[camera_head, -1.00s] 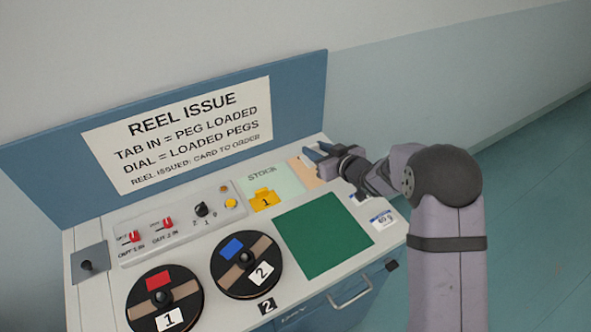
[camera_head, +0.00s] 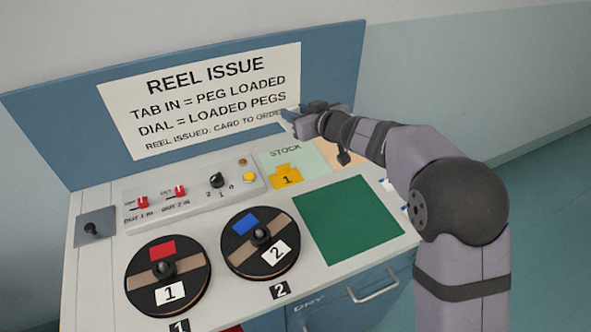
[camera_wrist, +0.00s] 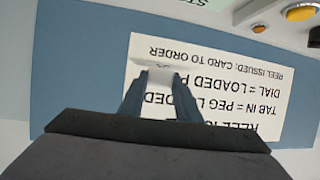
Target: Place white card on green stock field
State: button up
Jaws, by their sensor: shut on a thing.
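My gripper (camera_head: 291,114) is raised in front of the sign board, above the back of the console. In the wrist view its two fingers (camera_wrist: 159,78) are shut on a white card (camera_wrist: 160,74), seen nearly edge-on between the tips. In the head view the card is hard to tell from the white sign behind it. The pale green stock field (camera_head: 312,160), marked STOCK, lies below the gripper on the console top, with a yellow tag (camera_head: 287,178) marked 1 on its front left part. A corner of the field shows in the wrist view (camera_wrist: 185,7).
A dark green square (camera_head: 347,220) lies in front of the stock field. A pale orange field (camera_head: 345,151) is beside it, partly behind my arm. Two black reels (camera_head: 168,277) (camera_head: 259,246) and a switch panel (camera_head: 190,190) fill the left. The sign board (camera_head: 205,95) stands behind.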

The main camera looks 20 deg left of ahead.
aim_at(304, 155)
jog(key=shift+w+d+f, duration=0.2)
jog(key=shift+d+f, duration=0.05)
jog(key=shift+w+d+f+m+t+h, duration=0.25)
jog(key=shift+d+f+m, duration=0.1)
jog(key=shift+d+f, duration=0.1)
jog(key=shift+w+d+f+m+t+h, duration=0.15)
jog(key=shift+d+f+m+t+h, duration=0.15)
jog(key=shift+f+m, duration=0.1)
jog(key=shift+f+b, duration=0.55)
jog(key=shift+f, duration=4.45)
jog(key=shift+f, duration=0.15)
jog(key=o, duration=1)
